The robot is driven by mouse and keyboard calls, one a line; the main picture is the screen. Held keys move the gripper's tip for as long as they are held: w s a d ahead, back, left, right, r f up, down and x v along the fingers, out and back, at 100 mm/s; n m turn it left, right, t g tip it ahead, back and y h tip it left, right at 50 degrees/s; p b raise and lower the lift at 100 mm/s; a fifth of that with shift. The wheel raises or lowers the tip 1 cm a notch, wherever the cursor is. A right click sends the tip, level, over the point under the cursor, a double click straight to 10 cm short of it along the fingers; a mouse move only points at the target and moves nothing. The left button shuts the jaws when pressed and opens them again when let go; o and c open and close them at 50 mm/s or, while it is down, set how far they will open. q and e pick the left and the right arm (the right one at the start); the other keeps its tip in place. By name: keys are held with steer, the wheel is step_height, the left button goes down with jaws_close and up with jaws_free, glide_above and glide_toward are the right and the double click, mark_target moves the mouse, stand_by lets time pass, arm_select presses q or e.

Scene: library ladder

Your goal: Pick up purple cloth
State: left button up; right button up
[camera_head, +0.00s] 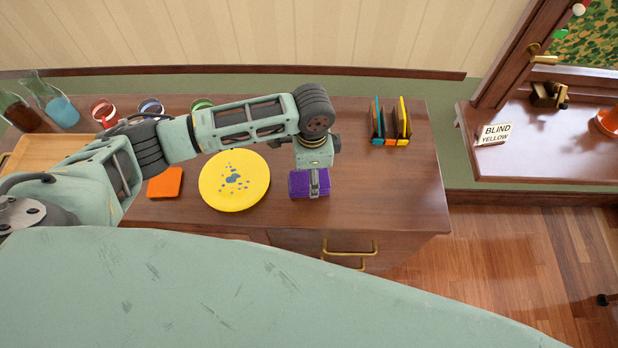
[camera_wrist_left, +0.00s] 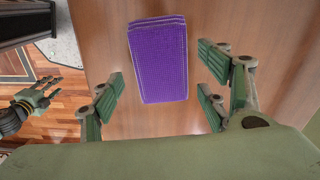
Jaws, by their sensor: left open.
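The purple cloth (camera_head: 299,186) lies folded flat on the wooden desk, to the right of the yellow plate in the head view. In the left wrist view the purple cloth (camera_wrist_left: 158,62) lies between and beyond the spread fingers. My left gripper (camera_head: 313,183) is above the cloth, hiding part of it in the head view. In the left wrist view my left gripper (camera_wrist_left: 163,82) is open and empty, one finger on each side of the cloth. My right gripper (camera_wrist_left: 36,102) seems to show at the left of the wrist view, over the floor, away from the cloth; its jaws are unclear.
The yellow plate (camera_head: 234,181) with blue spots and an orange cloth (camera_head: 165,183) lie to the left on the desk (camera_head: 390,190). A rack (camera_head: 391,122) with coloured upright pieces stands at the back right. Cups and beakers stand at the back left. The desk right of the cloth is clear.

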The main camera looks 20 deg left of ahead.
arm_select(q)
step_height(320, 180, down, 3)
steer(key=shift+w+r, duration=0.1)
steer(key=shift+w, duration=0.05)
steer(key=c, duration=1.2)
arm_select(e)
steer(key=shift+w+d+r, duration=0.1)
steer(key=shift+w+r, duration=0.1)
steer(key=shift+w, duration=0.3)
steer(key=shift+w+d+r, duration=0.1)
steer(key=shift+w+r, duration=0.05)
steer(key=shift+w, duration=0.3)
